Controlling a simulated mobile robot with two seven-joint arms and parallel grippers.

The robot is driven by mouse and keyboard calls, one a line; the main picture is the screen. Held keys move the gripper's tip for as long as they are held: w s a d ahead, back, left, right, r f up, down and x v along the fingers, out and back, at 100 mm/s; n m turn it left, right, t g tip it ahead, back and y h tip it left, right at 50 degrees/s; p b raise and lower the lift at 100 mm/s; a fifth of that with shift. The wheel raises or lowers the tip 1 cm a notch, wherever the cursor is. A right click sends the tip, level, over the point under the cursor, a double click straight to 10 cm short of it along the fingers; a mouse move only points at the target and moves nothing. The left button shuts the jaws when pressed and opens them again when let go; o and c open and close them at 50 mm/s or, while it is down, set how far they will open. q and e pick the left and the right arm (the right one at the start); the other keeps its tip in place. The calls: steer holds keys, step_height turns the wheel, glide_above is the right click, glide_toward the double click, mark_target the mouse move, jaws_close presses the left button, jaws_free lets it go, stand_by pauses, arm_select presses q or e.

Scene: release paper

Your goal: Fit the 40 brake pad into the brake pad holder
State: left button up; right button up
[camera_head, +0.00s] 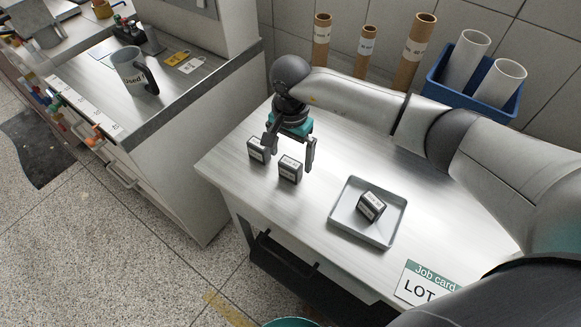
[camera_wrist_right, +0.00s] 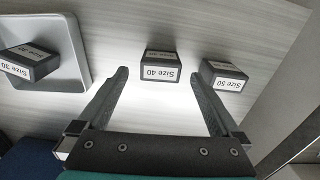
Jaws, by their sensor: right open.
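The size 40 brake pad, a small dark block (camera_head: 290,169) with white labels, stands on the white table. In the right wrist view its label reads "Size 40" (camera_wrist_right: 160,67). My right gripper (camera_head: 289,160) is above and around this block, pointing down, with its fingers open. In the right wrist view the block shows ahead, between the fingertips (camera_wrist_right: 158,76), with space on both sides. A shallow grey tray (camera_head: 338,228), probably the holder, is to the right in the head view. It holds a tilted block labelled "Size 30" (camera_wrist_right: 30,64). My left gripper is not in view.
A "Size 50" block (camera_wrist_right: 224,74) stands close beside the size 40 block, near the table's left edge (camera_head: 257,150). A blue bin (camera_head: 437,88) with white rolls and several brown tubes (camera_head: 366,50) stand behind. A job card (camera_head: 425,283) lies at the front right.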

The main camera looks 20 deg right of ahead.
steer(key=shift+f, duration=0.85)
steer(key=shift+c, duration=0.2)
steer(key=shift+w, duration=0.1)
steer(key=c, duration=1.5)
